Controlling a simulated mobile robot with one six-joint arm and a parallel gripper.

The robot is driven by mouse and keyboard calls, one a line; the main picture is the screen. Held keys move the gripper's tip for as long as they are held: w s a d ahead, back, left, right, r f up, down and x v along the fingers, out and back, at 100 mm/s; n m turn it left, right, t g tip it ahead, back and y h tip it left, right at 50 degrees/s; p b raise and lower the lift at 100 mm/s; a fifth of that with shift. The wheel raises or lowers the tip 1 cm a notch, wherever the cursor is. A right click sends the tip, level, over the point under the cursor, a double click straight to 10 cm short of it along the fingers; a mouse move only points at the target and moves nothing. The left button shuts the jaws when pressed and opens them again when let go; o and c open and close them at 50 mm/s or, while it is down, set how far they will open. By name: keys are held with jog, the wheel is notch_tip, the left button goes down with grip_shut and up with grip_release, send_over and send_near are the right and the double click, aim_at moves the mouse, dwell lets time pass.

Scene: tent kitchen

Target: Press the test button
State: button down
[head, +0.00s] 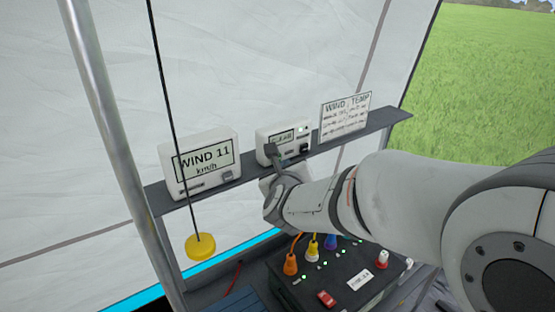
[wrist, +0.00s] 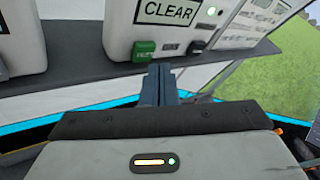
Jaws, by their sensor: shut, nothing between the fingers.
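A white box with a screen (head: 290,131) stands in the middle of the shelf. It also shows in the wrist view (wrist: 118,32), where its screen reads CLEAR. A green button (wrist: 144,48) sits low on its front; its small lettering is hard to read. A black switch (wrist: 197,46) and a lit green lamp (wrist: 211,11) are to its right. My gripper (wrist: 159,70) is shut and empty, its fingertips just below and right of the green button. In the head view my gripper (head: 271,153) is at the box's lower front and hides the green button. Contact cannot be told.
A box reading WIND 11 km/h (head: 203,162) stands left on the shelf (head: 372,128), and a WIND, TEMP card (head: 345,115) right. A yellow disc (head: 200,246) hangs on a cord before the shelf. A dark power box (head: 340,280) with coloured plugs is below. A metal pole (head: 110,120) stands left.

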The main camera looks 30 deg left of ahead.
jog(key=shift+a, duration=0.15)
jog(key=shift+w+a+b, duration=0.15)
jog(key=shift+a+b, duration=0.1)
jog(key=shift+b, duration=0.15)
jog(key=shift+w+a, duration=0.2)
jog(key=shift+a, duration=0.2)
dwell(0.8)
jog(key=shift+b, duration=0.3)
jog(key=shift+s+d+b, duration=0.4)
jog(key=shift+d+b, duration=0.25)
jog(key=shift+d, duration=0.15)
